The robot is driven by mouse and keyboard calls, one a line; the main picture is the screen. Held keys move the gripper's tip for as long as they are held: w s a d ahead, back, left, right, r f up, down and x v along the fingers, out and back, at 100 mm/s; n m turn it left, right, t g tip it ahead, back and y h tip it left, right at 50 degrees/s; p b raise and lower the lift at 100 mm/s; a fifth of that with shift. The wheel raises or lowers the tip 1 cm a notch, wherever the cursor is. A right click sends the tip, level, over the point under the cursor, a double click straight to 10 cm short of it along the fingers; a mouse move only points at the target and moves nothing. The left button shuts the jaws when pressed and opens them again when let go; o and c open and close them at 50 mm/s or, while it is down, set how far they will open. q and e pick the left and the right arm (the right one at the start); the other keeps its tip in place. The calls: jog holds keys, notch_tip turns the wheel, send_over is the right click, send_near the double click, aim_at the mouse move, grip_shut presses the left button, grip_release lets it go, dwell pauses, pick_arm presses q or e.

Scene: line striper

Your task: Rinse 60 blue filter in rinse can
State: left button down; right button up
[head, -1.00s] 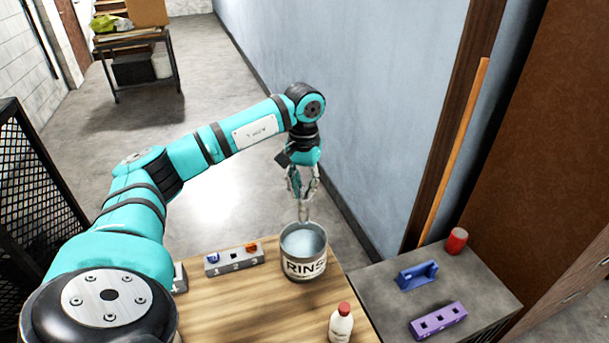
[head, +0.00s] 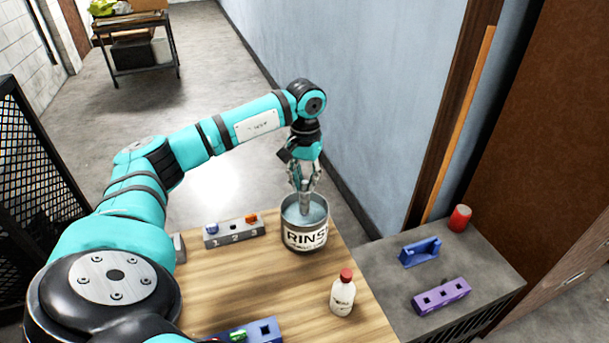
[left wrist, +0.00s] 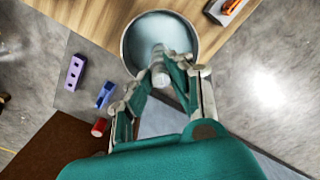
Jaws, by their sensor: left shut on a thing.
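The rinse can (head: 306,239) is a metal can marked "RINS", standing on the wooden table, with pale blue-grey liquid inside. My left gripper (head: 304,188) is over its mouth, pointing down, shut on a pale grey cylindrical filter (head: 304,206). The filter's lower end is inside the can's mouth; I cannot tell how deep. In the left wrist view the filter (left wrist: 159,72) sits between the fingertips, over the can's opening (left wrist: 150,32). No blue shows on the filter. My right gripper is not in view.
A grey holder (head: 234,238) numbered 1 to 3 has a blue piece in slot 1 and an orange piece in slot 3; slot 2 looks empty. A red-capped white bottle (head: 343,294) stands in front. A blue holder (head: 264,332), a blue bracket (head: 420,252) and a purple block (head: 441,297) lie nearby.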

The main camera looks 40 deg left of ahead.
aim_at(305, 198)
pick_arm(q)
notch_tip(305, 198, down, 4)
jog(key=shift+r+b, duration=0.1)
jog(key=shift+b, duration=1.1)
jog(key=shift+f+b, duration=0.55)
jog(key=shift+f, duration=0.3)
jog(key=shift+f+b, duration=0.3)
jog(key=shift+f, duration=0.15)
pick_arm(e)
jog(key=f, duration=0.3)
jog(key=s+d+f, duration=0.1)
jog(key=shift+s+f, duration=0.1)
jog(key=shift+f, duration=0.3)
